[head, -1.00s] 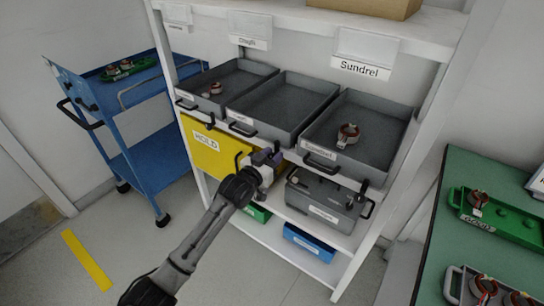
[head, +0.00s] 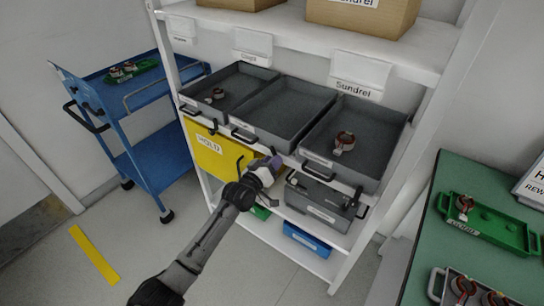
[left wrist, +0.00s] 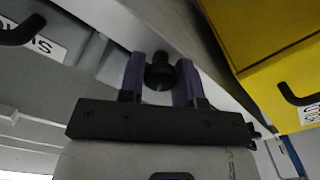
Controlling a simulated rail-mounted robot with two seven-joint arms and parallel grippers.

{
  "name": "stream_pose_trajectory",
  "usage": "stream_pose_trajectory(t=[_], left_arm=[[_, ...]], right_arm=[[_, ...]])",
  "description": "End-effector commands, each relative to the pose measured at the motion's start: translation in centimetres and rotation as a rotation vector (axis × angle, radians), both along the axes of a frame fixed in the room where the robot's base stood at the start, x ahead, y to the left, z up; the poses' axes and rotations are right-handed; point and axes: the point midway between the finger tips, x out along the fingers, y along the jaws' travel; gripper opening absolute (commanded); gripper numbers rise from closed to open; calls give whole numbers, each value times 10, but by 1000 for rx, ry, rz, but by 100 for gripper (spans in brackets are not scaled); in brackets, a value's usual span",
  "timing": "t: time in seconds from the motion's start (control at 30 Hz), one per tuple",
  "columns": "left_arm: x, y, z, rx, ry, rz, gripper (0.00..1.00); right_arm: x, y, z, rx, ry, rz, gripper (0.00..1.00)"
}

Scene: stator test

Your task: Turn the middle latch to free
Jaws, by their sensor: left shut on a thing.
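My left gripper (head: 274,162) reaches up to the front edge of the shelf, below the middle grey tray (head: 283,107). In the left wrist view its purple fingers (left wrist: 160,84) stand on both sides of the black middle latch (left wrist: 159,72) and are shut on it. In the head view the gripper mostly hides this latch, so its turn angle is hard to tell. Another black latch (head: 357,193) shows at the shelf edge under the right tray (head: 385,165). My right gripper is not in view.
A yellow HOLD bin (head: 200,150) is left of the gripper, and a grey case (head: 318,207) is to its right. A blue cart (head: 150,165) stands at left. A green table (head: 425,265) with parts trays is at right. Open floor lies in front.

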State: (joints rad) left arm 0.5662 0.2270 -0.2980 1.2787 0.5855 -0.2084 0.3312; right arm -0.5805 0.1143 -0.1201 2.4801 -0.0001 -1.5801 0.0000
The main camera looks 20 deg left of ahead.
Motion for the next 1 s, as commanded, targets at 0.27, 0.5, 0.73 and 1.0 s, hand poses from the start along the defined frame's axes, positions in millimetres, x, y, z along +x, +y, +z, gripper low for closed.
stream_pose_trajectory(t=[0.27,0.5,0.73,1.0], left_arm=[[0,0,1,-255,69,0,8],[0,1,-1,-475,127,2,8],[0,1,-1,-672,179,0,8],[0,1,-2,-853,228,0,8]], right_arm=[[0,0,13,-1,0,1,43],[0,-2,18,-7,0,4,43],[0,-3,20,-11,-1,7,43],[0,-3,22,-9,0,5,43]])
